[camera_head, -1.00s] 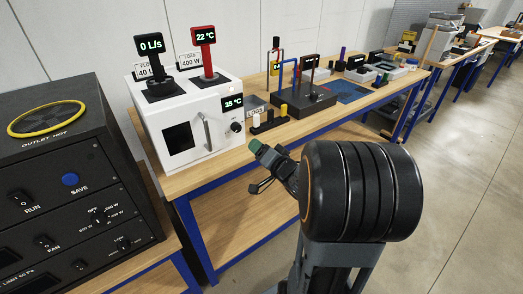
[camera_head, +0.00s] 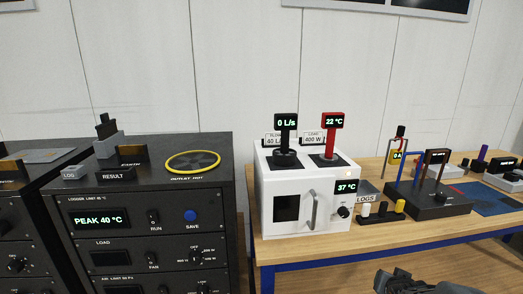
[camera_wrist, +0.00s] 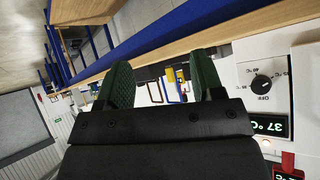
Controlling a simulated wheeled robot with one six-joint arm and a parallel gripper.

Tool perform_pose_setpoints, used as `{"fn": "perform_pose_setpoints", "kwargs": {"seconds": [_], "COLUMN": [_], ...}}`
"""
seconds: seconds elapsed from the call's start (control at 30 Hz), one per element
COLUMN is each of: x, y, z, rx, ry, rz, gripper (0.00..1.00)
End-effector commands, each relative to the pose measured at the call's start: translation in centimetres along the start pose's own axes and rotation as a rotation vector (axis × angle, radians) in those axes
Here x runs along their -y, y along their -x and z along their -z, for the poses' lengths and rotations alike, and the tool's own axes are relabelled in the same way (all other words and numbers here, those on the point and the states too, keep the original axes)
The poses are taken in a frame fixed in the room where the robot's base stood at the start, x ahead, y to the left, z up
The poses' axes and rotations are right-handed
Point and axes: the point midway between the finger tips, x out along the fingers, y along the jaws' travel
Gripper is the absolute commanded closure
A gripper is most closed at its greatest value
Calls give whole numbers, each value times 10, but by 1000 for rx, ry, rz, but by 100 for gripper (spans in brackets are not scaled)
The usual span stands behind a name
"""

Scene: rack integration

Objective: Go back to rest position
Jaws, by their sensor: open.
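My gripper (camera_wrist: 160,78) is open in the wrist view, with its two green-padded fingers spread and nothing between them. Past the fingers lie the wooden table and several blurred small items. A dark part of my arm (camera_head: 400,283) shows at the bottom edge of the head view, in front of the table and apart from the equipment. The rest of the arm is out of the head view.
A white box (camera_head: 283,232) with a handle reads 37 °C; its dial (camera_wrist: 262,84) also shows in the wrist view. The black logger cabinet (camera_head: 120,262) reads PEAK 40 °C. A wooden table (camera_head: 440,248) carries several devices at right.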

Motion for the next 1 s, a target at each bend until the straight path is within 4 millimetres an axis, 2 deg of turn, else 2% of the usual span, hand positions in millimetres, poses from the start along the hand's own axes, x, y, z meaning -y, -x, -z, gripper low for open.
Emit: {"fn": "perform_pose_setpoints", "kwargs": {"seconds": [0.17, 0.27, 0.4, 0.5, 0.6, 0.7, 1.0], "x": [13, 32, 69, 94, 111, 118, 121], "y": [50, 86, 144, 176, 191, 198, 199], "z": [-30, -47, -64, -64, -59, -58, -59], "rx": [304, 466, 625, 632, 582, 561, 559], "ry": [195, 292, 412, 453, 494, 521, 533], "rz": [-102, -72, 44, 126, 178, 201, 208], "gripper": [39, 39, 39, 39, 39, 39, 39]}}
